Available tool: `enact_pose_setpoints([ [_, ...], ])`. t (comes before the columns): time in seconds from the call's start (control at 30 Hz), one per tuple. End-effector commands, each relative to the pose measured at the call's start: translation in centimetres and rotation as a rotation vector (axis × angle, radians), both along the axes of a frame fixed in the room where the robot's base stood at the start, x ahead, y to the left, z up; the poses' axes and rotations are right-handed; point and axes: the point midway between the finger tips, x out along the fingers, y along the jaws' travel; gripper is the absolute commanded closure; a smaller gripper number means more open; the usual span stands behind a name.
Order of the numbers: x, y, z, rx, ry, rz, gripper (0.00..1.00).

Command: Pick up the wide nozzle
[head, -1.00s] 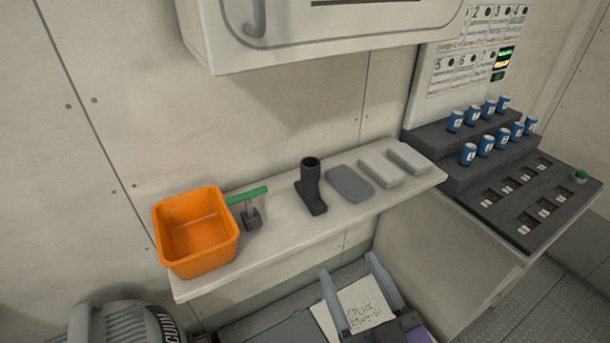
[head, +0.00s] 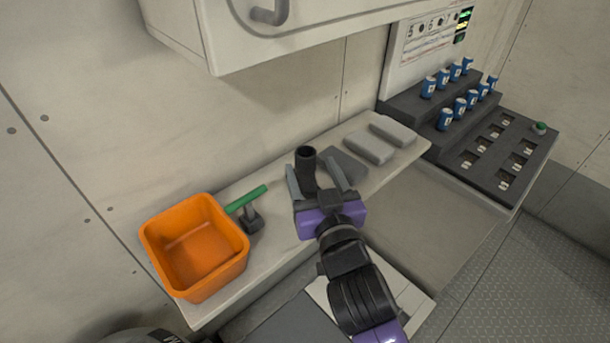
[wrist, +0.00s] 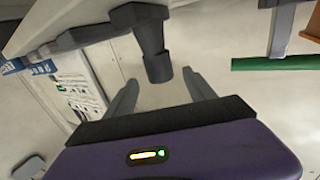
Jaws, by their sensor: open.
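The wide nozzle (head: 306,160) is a black upright tube on a broader foot, standing on the narrow white shelf. In the head view my gripper (head: 313,171) hides its lower part. My gripper is open, with one finger on each side of the nozzle. In the wrist view the picture is upside down, and the nozzle (wrist: 152,48) hangs between and beyond the two spread fingers (wrist: 157,88). I see a gap between the nozzle and each finger there; neither finger clearly touches it.
Left of the nozzle stand a green-handled tool (head: 248,200) and an orange bin (head: 195,285). Right of it lie a dark grey slab (head: 349,165) and two lighter grey blocks. A white cabinet (head: 290,45) overhangs the shelf. Blue cans stand on a stepped rack (head: 400,104).

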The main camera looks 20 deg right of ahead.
Motion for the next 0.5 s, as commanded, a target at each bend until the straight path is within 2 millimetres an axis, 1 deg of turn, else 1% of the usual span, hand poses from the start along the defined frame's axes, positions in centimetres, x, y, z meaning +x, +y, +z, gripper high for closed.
enact_pose_setpoints([
  [0.3, 4.2, -0.7, 0.0, -0.001, -0.001, 0.0, 0.37],
  [0.4, 4.9, -0.8, -0.2, -0.001, 0.0, 0.0, 0.37],
  [0.5, 5.2, -0.9, -0.2, 0.0, 0.0, 0.0, 0.37],
])
